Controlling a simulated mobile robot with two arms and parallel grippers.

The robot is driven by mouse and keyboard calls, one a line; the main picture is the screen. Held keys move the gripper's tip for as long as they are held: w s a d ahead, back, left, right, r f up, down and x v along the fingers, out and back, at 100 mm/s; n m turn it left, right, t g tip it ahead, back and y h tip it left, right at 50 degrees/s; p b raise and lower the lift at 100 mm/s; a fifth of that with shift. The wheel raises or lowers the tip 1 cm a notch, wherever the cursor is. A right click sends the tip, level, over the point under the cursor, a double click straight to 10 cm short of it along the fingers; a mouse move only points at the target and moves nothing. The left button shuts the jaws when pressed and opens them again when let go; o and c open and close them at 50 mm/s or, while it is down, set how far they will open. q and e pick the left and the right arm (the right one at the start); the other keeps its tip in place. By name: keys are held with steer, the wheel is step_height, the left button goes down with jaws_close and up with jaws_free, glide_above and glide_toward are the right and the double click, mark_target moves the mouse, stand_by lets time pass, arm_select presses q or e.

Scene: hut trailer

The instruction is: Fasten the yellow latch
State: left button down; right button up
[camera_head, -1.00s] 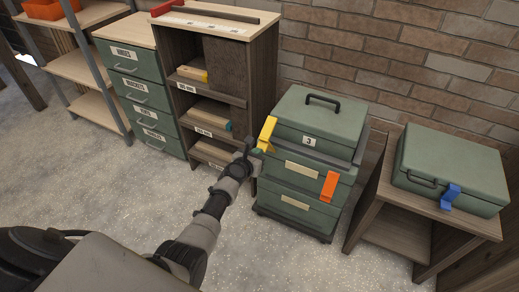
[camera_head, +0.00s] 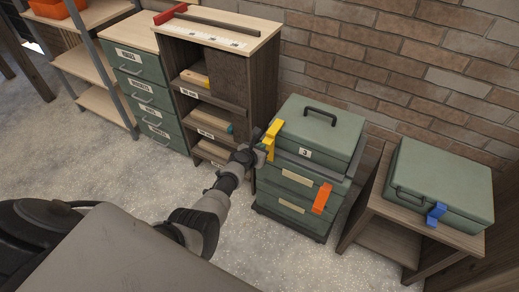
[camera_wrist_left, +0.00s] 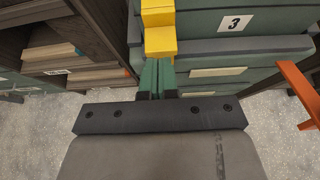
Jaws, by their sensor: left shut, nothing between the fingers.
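The yellow latch (camera_head: 272,139) is at the left front corner of the stacked green toolbox (camera_head: 318,133) marked 3. It spans the seam between the top case and the section below. In the left wrist view the latch (camera_wrist_left: 159,38) shows as a stepped yellow piece at top centre. My left gripper (camera_head: 262,148) is shut and empty, with its green fingertips (camera_wrist_left: 156,78) at the lower end of the latch. They look to be touching it, but contact is not certain. My right gripper is not in view.
An orange latch (camera_head: 322,199) hangs on the same stack, standing out from its front. To the right, a green case (camera_head: 447,176) with a blue latch (camera_head: 436,214) sits on a wooden stand. An open shelf unit (camera_head: 217,100) stands close on the left. Floor in front is clear.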

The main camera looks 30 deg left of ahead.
arm_select(q)
steer(key=shift+w+r, duration=0.2)
steer(key=shift+w, duration=0.25)
steer(key=shift+w+r, duration=0.2)
steer(key=shift+w, duration=0.25)
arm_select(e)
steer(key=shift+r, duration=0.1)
arm_select(q)
steer(key=shift+d, duration=0.1)
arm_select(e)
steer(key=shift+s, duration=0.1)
